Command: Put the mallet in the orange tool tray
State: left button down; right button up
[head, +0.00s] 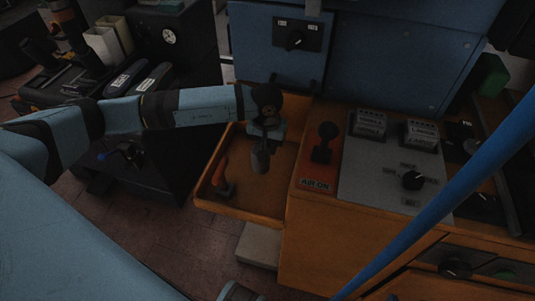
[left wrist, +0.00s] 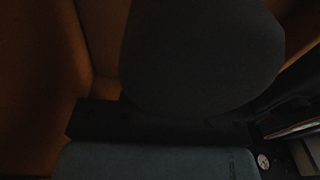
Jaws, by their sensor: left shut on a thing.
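My left gripper (head: 262,140) reaches in from the left and is over the orange tool tray (head: 255,208). It is shut on the mallet, and the mallet's dark grey rounded head (head: 260,159) hangs below it. I cannot tell from the head view whether the mallet touches the tray floor. The mallet's handle is hidden by the gripper. In the left wrist view the dark mallet head (left wrist: 200,55) fills the middle, with orange-brown tray surfaces (left wrist: 35,80) behind. My right gripper is not in view.
A red-handled tool (head: 219,173) lies in the tray's left part. Right of the tray is an orange panel with a black lever (head: 323,142), then a grey control panel (head: 385,190). A blue cabinet (head: 380,55) stands behind. A blue bar (head: 450,185) crosses the right side.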

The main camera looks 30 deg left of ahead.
pick_arm(q)
notch_tip(320, 180, down, 4)
jog(key=shift+r+b, duration=0.25)
jog(key=shift+b, duration=0.05)
jog(key=shift+w+f, duration=0.2)
jog(key=shift+f, duration=0.25)
jog(key=c, duration=0.9)
grip_release()
jog(key=r+p, duration=0.1)
jog(key=r, duration=1.1)
jog(key=shift+s+r, duration=0.2)
